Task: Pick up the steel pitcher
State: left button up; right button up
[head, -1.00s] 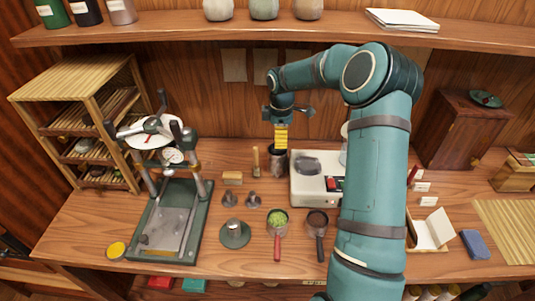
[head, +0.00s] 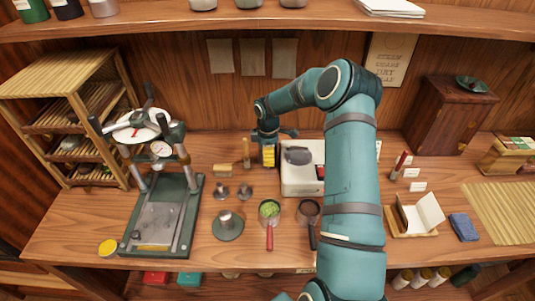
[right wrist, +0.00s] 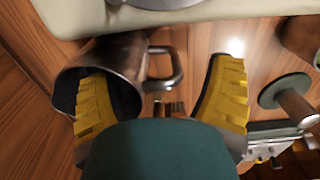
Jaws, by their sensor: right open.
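The steel pitcher (right wrist: 128,56) shows in the right wrist view, with its dark mouth towards the lower left and its loop handle (right wrist: 178,72) on its right. My right gripper (right wrist: 160,80) is open. Its left yellow finger overlaps the pitcher's mouth and its right finger is beyond the handle, so the handle lies between them in the picture. I cannot tell whether the left finger is inside the mouth or above it. In the head view my right gripper (head: 268,156) is low behind the scoops and hides most or all of the pitcher. My left gripper is not in view.
A white scale (head: 300,180) stands just right of the gripper. A green press (head: 160,215) is at the left. A wooden brush (head: 246,153) is close on the left.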

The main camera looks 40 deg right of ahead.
jog(key=shift+f, duration=0.5)
grip_shut()
jog(key=shift+s+r, duration=0.1)
jog(key=shift+r, duration=0.1)
